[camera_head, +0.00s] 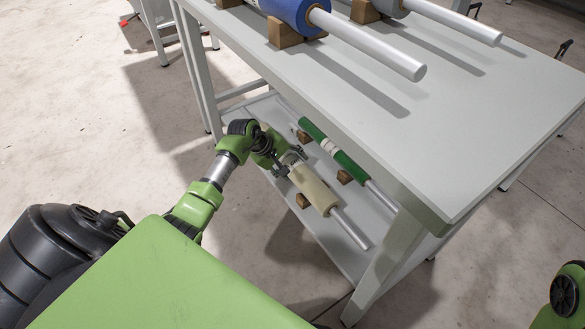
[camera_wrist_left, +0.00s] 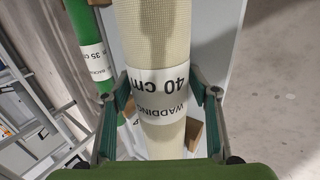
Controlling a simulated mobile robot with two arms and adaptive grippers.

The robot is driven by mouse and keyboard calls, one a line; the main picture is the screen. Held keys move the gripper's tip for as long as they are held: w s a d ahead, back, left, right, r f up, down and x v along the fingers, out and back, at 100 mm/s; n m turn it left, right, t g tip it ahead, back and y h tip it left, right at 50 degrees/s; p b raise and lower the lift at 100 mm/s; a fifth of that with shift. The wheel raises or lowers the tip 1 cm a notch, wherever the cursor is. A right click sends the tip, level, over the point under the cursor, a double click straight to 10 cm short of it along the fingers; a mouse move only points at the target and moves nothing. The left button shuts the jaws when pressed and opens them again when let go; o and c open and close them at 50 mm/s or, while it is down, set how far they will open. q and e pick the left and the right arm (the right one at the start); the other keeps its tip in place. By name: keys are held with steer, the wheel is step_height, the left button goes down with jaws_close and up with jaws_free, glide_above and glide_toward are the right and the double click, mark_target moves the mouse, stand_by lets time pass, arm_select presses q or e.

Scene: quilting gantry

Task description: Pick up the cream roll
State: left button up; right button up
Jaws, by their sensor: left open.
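The cream roll (camera_head: 313,190) lies on the lower shelf under the table, on wooden blocks, with a pale rod sticking out of its near end. In the left wrist view the cream roll (camera_wrist_left: 157,35) runs up the picture and bears a white label (camera_wrist_left: 165,93) reading "WADDING 40 cm". My left gripper (camera_head: 289,161) is at the roll's far part. In the left wrist view my left gripper (camera_wrist_left: 166,92) is open, with one finger on each side of the roll at the label. Whether the fingers touch it is unclear. My right gripper is out of view.
A green roll (camera_head: 333,151) lies beside the cream roll on the lower shelf (camera_head: 285,200). The tabletop (camera_head: 480,120) overhangs the shelf, and a table leg (camera_head: 385,265) stands near its front end. A blue roll (camera_head: 290,12) and a grey roll lie on top.

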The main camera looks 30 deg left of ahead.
arm_select(q)
steer(key=c, duration=1.2)
steer(key=shift+r, duration=0.1)
steer(key=shift+c, duration=0.6)
steer(key=shift+r, duration=0.1)
